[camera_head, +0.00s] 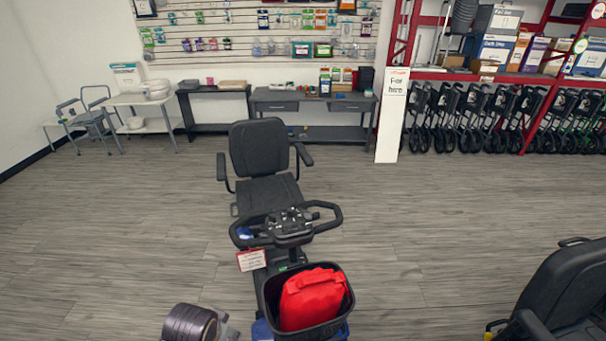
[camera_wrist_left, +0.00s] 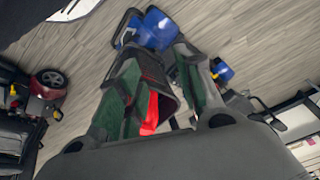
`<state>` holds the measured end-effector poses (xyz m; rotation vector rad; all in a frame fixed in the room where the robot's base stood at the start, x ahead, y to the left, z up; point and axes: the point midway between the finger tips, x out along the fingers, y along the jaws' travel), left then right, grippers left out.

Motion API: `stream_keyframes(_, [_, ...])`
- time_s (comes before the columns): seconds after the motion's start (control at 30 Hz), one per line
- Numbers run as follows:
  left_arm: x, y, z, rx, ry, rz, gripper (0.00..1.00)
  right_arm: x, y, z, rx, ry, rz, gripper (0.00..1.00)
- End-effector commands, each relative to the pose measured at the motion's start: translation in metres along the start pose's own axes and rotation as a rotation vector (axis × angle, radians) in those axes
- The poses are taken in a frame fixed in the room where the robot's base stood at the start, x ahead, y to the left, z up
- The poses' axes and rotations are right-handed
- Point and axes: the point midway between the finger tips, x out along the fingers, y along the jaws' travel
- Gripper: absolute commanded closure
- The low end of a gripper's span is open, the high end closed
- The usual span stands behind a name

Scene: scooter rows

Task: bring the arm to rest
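A blue mobility scooter with a black seat (camera_head: 265,165) stands in the middle of the head view, its handlebar (camera_head: 288,225) towards me. A red bag (camera_head: 312,298) sits in the black front basket (camera_head: 270,290). My left gripper (camera_wrist_left: 157,55) is in the left wrist view, its two fingers spread apart with nothing clasped between them. The basket (camera_wrist_left: 150,80) and a strip of the red bag (camera_wrist_left: 151,115) show beyond the fingers. A part of my left arm (camera_head: 190,322) shows at the bottom of the head view. My right gripper is out of view.
Another black scooter seat (camera_head: 565,290) stands at the lower right. A sign post (camera_head: 391,115), low tables (camera_head: 320,103) and folded walkers (camera_head: 500,115) under a red rack line the back. Open wooden floor (camera_head: 110,220) lies to the left.

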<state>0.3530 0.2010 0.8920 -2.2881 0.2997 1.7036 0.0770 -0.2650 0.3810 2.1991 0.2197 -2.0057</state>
Motion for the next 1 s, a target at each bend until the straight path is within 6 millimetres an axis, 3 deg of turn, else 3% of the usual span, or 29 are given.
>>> stream_keyframes(0.57, [-0.026,-0.014,0.027,-0.173,0.024,0.009,0.64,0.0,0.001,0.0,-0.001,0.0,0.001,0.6])
stream_keyframes(1.0, [0.012,-0.012,0.028,-0.174,0.011,0.013,0.64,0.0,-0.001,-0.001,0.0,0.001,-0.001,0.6])
